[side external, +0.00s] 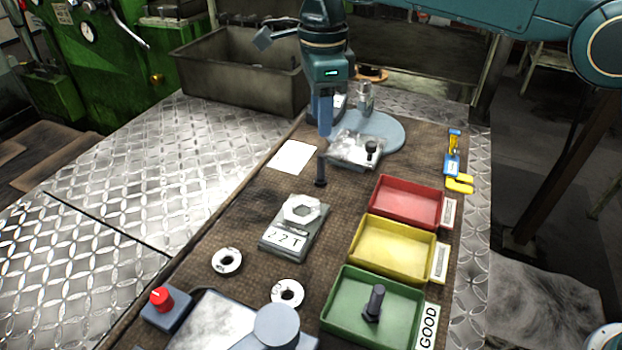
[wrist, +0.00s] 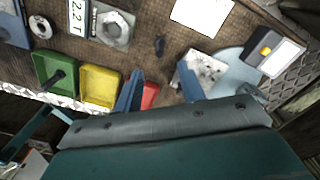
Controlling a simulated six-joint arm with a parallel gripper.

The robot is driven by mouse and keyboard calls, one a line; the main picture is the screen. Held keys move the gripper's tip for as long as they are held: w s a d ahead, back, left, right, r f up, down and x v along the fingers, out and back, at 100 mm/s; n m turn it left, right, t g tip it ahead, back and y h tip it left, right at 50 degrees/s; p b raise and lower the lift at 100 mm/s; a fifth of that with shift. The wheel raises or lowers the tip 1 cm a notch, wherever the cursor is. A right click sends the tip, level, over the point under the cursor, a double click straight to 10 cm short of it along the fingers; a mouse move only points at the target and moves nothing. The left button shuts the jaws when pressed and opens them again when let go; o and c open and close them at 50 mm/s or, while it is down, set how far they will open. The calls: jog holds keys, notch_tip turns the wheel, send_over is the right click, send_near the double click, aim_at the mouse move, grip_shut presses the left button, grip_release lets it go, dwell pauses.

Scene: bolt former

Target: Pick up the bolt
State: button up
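A gauge plate (side external: 292,232), two rings and a red-button box (side external: 163,302) are nearer.

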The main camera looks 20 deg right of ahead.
aim_at(322, 155)
jog(key=shift+f, duration=3.35)
jog(key=shift+f, duration=0.1)
jog(key=shift+s+d+f, duration=0.1)
jog(key=shift+f, duration=2.4)
jog(key=shift+c, duration=0.2)
grip_shut()
